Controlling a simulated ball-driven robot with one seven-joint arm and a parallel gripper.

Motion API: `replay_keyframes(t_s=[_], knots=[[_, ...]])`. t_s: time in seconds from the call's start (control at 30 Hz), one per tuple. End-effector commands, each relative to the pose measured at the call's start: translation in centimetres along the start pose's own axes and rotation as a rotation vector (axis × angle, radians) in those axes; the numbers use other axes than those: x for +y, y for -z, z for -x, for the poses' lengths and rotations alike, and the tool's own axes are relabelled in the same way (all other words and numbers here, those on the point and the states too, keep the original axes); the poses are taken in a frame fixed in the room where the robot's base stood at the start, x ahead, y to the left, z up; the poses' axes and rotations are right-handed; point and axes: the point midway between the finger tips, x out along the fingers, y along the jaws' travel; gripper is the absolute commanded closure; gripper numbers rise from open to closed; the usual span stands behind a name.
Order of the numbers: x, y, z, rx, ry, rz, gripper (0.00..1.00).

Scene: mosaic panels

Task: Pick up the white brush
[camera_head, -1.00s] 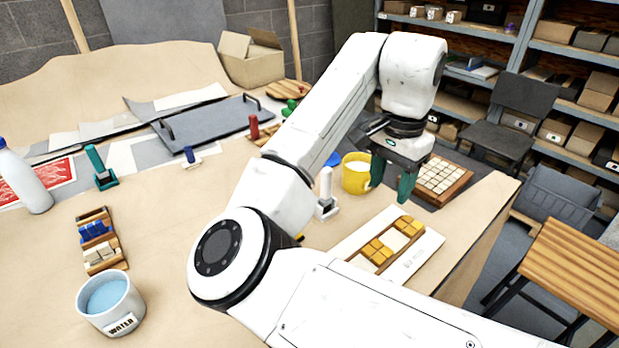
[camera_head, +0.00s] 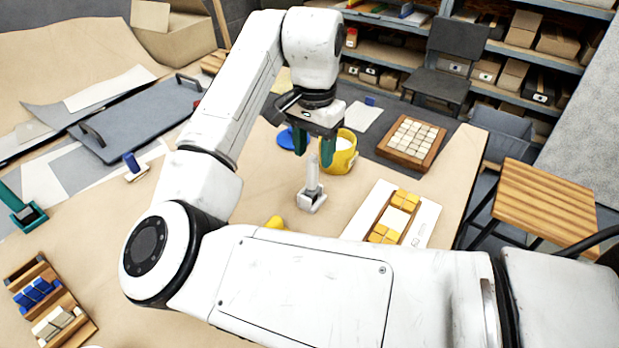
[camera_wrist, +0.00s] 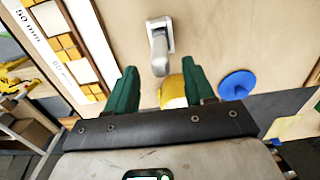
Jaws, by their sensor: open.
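The white brush (camera_head: 312,180) stands upright in a small white holder (camera_head: 312,200) on the table, in front of the yellow mug. In the wrist view the brush (camera_wrist: 159,52) points toward me, beyond and between my fingertips. My gripper (camera_head: 313,158) has green fingers spread apart, just above and behind the brush top in the head view. The wrist view shows my gripper (camera_wrist: 158,82) with nothing held between its fingers.
The yellow mug (camera_head: 342,158) stands close behind the brush. A blue disc (camera_head: 288,139) lies to its left. A tray of yellow and white tiles (camera_head: 397,217) and a wooden tray of pale tiles (camera_head: 412,143) are to the right. A blue-handled tool (camera_head: 132,166) stands at left.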

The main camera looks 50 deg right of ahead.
Motion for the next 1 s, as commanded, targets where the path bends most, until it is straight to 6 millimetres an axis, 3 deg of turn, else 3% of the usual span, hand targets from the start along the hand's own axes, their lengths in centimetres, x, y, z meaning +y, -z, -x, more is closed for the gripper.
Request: replay_keyframes(t_s=[0.5,0.8,1.0], knots=[[-0.3,-0.3,-5.9,0.000,-0.001,0.000,0.47],[-0.3,-0.3,-6.4,0.001,0.000,-0.001,0.47],[-0.3,-0.3,-6.3,0.001,0.000,-0.001,0.66]])
